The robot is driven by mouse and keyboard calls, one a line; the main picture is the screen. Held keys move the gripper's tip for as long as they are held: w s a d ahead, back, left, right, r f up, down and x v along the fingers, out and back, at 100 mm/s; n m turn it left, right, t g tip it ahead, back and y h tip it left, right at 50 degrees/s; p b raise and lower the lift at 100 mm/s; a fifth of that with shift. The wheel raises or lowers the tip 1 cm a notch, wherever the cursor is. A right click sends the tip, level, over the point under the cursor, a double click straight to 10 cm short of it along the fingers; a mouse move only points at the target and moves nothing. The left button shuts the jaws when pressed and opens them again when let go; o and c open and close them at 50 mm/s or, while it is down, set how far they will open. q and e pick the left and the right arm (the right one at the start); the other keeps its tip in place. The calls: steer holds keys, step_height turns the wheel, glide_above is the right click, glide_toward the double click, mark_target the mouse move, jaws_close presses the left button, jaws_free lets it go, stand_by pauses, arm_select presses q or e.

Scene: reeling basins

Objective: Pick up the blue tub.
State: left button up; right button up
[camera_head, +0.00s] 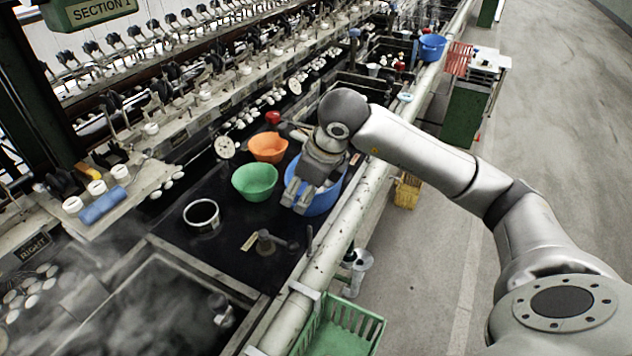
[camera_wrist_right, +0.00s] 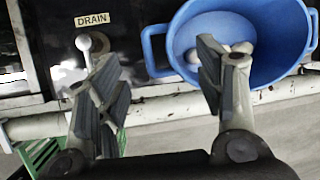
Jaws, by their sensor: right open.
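A blue tub (camera_head: 327,201) stands at the right edge of the black basin top, partly hidden behind my right gripper (camera_head: 297,199). In the right wrist view the blue tub (camera_wrist_right: 291,62) is at the upper right, with a handle on its left side and several pale, rounded things inside. My right gripper is open and empty. In that wrist view one finger overlaps the tub's left part and the other is left of the tub, near a drain lever. I cannot tell whether a finger touches the tub. My left gripper is not in view.
An orange bowl (camera_head: 268,147) and a green bowl (camera_head: 255,181) stand left of the tub. A DRAIN label (camera_wrist_right: 92,19) is beside the lever. A thick pale pipe (camera_head: 343,222) runs along the basin front. A green crate (camera_head: 340,330) is below. Another blue tub (camera_head: 432,47) is farther back.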

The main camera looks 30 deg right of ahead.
steer(key=p+x, duration=0.1)
steer(key=x, duration=0.3)
steer(key=shift+f, duration=0.2)
steer(key=shift+w+f, duration=0.25)
steer(key=shift+f, duration=0.2)
steer(key=shift+c, duration=1.2)
steer(key=c, duration=1)
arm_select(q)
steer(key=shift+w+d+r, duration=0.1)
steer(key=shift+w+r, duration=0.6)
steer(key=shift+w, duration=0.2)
